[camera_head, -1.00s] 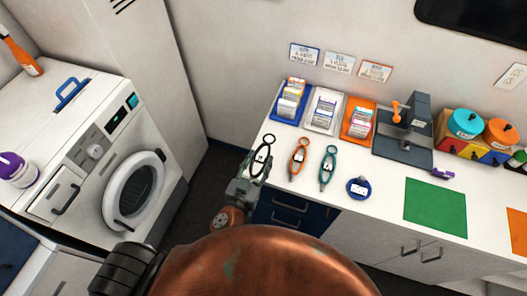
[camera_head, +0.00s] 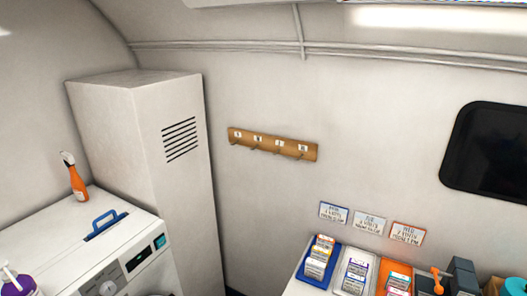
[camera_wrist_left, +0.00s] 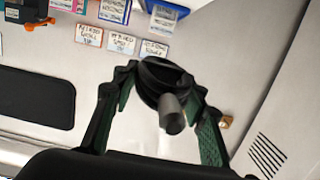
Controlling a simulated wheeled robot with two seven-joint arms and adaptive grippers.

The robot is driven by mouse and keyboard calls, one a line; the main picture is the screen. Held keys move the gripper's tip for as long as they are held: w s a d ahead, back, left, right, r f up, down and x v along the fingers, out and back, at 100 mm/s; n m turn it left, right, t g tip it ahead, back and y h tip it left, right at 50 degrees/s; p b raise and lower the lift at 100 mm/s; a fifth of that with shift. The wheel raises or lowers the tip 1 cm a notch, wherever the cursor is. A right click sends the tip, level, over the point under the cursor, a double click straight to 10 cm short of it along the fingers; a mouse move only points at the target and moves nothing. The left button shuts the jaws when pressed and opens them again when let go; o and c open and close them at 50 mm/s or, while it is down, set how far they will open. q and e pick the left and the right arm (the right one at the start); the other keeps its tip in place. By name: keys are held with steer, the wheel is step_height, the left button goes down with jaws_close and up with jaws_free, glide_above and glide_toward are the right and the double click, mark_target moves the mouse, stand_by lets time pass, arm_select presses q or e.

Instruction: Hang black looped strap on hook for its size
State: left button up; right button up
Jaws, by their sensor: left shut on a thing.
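A wooden hook board (camera_head: 270,146) is fixed on the back wall in the head view, to the right of the tall cabinet. It has several hooks, each under a small white label too small to read. In the left wrist view, my left gripper (camera_wrist_left: 160,88) is shut on the black looped strap (camera_wrist_left: 163,70), with a grey cylindrical part facing the camera. A small tan end of the hook board (camera_wrist_left: 227,122) shows beside the right finger; the gripper hides the rest. Neither gripper shows in the head view.
A tall vented cabinet (camera_head: 145,150) stands left of the board. Trays of packets, including a blue one (camera_head: 318,265), sit on the counter below wall cards (camera_head: 368,222). Wall around the board is clear.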

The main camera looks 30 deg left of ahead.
arm_select(q)
steer(key=s+a+f, duration=0.2)
steer(key=a, duration=0.2)
steer(key=d, duration=0.1)
steer(key=w+d+r, duration=0.1)
steer(key=d, duration=0.1)
steer(key=shift+w+d+r, duration=0.1)
steer(key=shift+w+r, duration=0.3)
steer(key=shift+w+d+r, duration=0.1)
steer(key=shift+d, duration=0.35)
steer(key=w+f, duration=0.3)
steer(key=w, duration=0.1)
steer(key=w+f, duration=0.2)
steer(key=w, duration=0.2)
steer(key=w+f, duration=0.3)
steer(key=w, duration=0.1)
steer(key=shift+w+f+b, duration=0.3)
steer(key=shift+w, duration=0.1)
steer(key=f, duration=0.1)
steer(key=w+f, duration=0.1)
steer(key=f, duration=0.1)
steer(key=shift+w+f, duration=0.15)
steer(key=shift+f, duration=0.1)
steer(key=shift+f+b, duration=0.3)
